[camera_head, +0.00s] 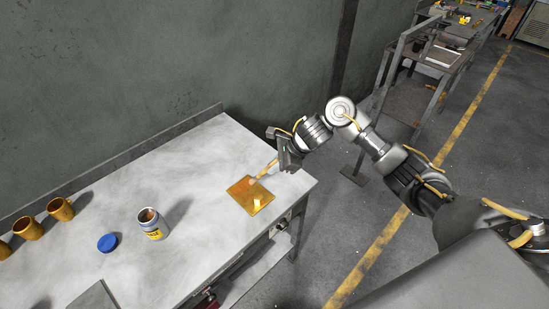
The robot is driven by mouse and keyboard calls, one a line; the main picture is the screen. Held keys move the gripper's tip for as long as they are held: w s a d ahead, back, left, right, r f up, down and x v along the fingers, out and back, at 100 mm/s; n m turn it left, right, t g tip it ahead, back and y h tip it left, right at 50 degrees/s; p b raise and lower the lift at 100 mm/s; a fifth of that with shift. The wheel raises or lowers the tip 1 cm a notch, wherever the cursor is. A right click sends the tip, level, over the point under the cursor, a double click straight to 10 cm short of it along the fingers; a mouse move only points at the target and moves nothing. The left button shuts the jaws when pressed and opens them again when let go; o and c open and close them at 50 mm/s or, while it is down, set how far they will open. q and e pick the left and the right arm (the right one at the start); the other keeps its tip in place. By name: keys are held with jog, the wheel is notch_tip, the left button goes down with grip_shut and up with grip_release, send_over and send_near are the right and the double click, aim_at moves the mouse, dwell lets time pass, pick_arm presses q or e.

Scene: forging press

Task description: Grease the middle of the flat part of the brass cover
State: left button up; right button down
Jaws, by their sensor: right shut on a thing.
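The brass cover (245,204) is a square golden plate lying flat on the grey workbench, with a small raised part near its front edge. My right gripper (281,160) is above and to the right of the cover, shut on a brush with a wooden handle (266,170). The brush slants down to the left, its tip at the upper part of the cover. I cannot tell whether the tip touches, or whether there is grease on the plate. An open jar (153,226) with a yellow label and brown contents stands left of the cover. My left gripper is out of view.
A blue lid (107,242) lies left of the jar. Several brass cups (60,209) stand at the far left. The workbench (200,160) has a raised back edge by the wall. Its right edge is close to the cover. The bench surface around the cover is clear.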

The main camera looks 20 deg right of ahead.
jog(key=shift+d+f, duration=0.1)
jog(key=shift+f, duration=0.05)
jog(key=shift+w+f, duration=0.2)
jog(key=shift+f+b, duration=0.8)
jog(key=shift+f, duration=0.4)
jog(key=shift+f+b, duration=0.55)
jog(key=shift+b, duration=0.2)
jog(key=shift+s, duration=0.1)
jog(key=shift+s+d, duration=0.1)
jog(key=shift+s, duration=0.3)
